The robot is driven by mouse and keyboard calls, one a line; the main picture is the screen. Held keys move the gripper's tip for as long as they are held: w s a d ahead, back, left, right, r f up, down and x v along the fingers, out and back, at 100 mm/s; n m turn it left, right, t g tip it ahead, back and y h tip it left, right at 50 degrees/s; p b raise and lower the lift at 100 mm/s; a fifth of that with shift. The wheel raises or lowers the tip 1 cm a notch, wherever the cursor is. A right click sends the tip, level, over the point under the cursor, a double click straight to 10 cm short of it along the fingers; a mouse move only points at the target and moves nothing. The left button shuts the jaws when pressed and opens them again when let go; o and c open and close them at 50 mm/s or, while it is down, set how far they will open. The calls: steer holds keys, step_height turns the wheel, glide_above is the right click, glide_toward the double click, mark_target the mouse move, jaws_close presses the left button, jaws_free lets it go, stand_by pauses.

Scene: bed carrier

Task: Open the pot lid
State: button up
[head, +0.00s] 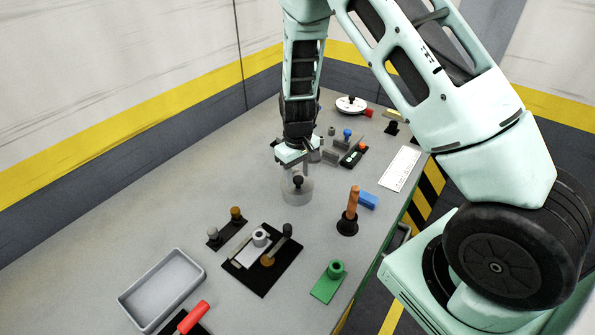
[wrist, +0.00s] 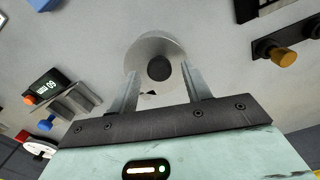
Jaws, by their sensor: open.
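The pot (head: 297,192) is a pale, see-through round vessel standing on the grey table, with a dark round knob (head: 298,181) on its lid. In the wrist view the lid (wrist: 147,46) is a pale disc, and its dark knob (wrist: 159,68) shows between and just beyond my fingers. My gripper (head: 294,165) is open and points down just above the pot. In the wrist view its two fingers (wrist: 160,80) stand apart on either side of the knob. I cannot tell how far above the knob the fingertips are.
A grey tray (head: 160,285), a black board with a lever (head: 262,262), a green block (head: 329,284) and a plunger with an orange handle (head: 352,203) stand nearer the front. A small black device (head: 354,156) and a white round item (head: 350,104) lie behind. The table left of the pot is clear.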

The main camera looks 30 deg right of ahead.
jaws_close()
